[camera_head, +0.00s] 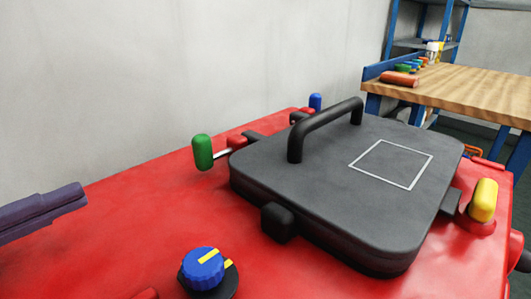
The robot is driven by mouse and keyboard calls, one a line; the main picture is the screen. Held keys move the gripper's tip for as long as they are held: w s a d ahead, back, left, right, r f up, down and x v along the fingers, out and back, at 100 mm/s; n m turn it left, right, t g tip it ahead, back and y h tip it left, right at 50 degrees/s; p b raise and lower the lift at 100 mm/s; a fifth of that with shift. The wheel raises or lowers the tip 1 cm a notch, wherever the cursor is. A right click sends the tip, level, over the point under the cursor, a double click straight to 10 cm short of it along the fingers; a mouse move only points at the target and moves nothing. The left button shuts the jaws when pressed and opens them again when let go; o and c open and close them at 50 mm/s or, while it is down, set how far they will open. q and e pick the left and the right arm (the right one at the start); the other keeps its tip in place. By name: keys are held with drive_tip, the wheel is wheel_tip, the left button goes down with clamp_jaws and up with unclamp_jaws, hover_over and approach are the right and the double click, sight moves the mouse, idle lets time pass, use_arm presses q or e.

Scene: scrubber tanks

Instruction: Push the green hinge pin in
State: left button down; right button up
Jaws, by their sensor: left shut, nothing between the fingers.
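The green hinge pin (202,152) is at the back left corner of the dark grey lid (320,215). A short length of its bare metal shaft shows between the green knob and the red hinge block (238,141). My left gripper (84,193) comes in from the left edge, dark purple, shut and empty. In the picture it is left of the green knob and a little lower, with a clear gap between them. My right gripper is not in view.
The lid, with a black handle (325,125), lies on the red tank top (130,220). A blue pin (315,102) is behind it, a yellow knob (483,200) at right and a blue dial (203,268) in front. A wooden workbench (470,92) stands beyond.

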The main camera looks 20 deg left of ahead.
sight(194, 146)
use_arm(q)
drive_tip(key=b+x, duration=0.1)
drive_tip(key=x, duration=1.2)
drive_tip(key=shift+w+r, duration=0.1)
drive_tip(key=shift+w, duration=0.1)
